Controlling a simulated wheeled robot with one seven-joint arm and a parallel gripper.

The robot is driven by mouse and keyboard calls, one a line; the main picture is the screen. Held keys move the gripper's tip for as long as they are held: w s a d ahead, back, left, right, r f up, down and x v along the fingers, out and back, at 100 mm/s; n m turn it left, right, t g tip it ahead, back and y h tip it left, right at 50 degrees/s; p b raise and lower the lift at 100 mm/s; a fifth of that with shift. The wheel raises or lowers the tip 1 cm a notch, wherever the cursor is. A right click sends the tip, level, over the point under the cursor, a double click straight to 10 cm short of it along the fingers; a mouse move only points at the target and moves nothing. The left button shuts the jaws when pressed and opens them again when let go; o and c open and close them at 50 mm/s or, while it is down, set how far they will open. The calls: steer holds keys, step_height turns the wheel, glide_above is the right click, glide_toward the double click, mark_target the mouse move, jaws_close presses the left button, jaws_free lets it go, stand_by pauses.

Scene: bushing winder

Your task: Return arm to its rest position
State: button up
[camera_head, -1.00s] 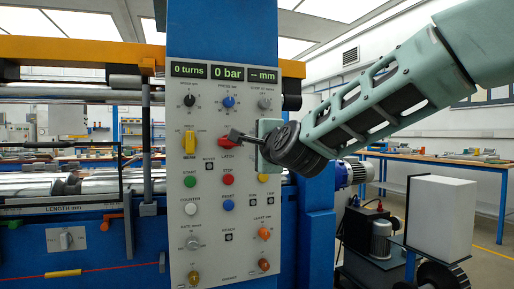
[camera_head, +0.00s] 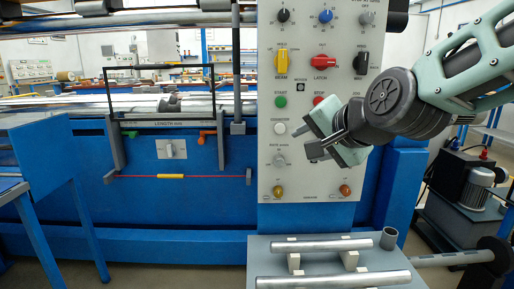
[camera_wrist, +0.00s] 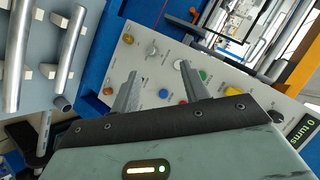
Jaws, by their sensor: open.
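My gripper (camera_head: 318,142) is open and empty in front of the lower part of the control panel (camera_head: 268,150). It hides some of the panel's lower right controls in the head view. In the wrist view its two fingers (camera_wrist: 160,90) stand apart, with the panel (camera_wrist: 215,78) behind them. I cannot tell how far the fingertips are from the panel. My arm reaches in from the upper right. The red latch knob (camera_head: 323,61), yellow beam knob (camera_head: 281,62) and black knob (camera_head: 361,62) show above the gripper.
The blue machine frame (camera_head: 200,235) spans the back. A motor unit (camera_head: 477,188) stands at right.

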steer(key=s+a+f+n+g, duration=0.2)
steer(key=s+f+n+g, duration=0.5)
steer(key=s+f, duration=0.6)
steer(key=s+d+f+n+g+h, duration=0.2)
steer(key=s+n, duration=0.2)
steer(key=s, duration=0.3)
steer(key=s+d+f+n+g+h, duration=0.2)
steer(key=s+d+f+n, duration=0.15)
steer(key=s, duration=0.35)
step_height(320, 180, up, 19)
steer(key=p, duration=1.8)
steer(key=shift+a+r+n, duration=0.15)
steer(key=shift+a+n, duration=0.1)
steer(key=shift+n, duration=0.1)
steer(key=shift+s, duration=0.1)
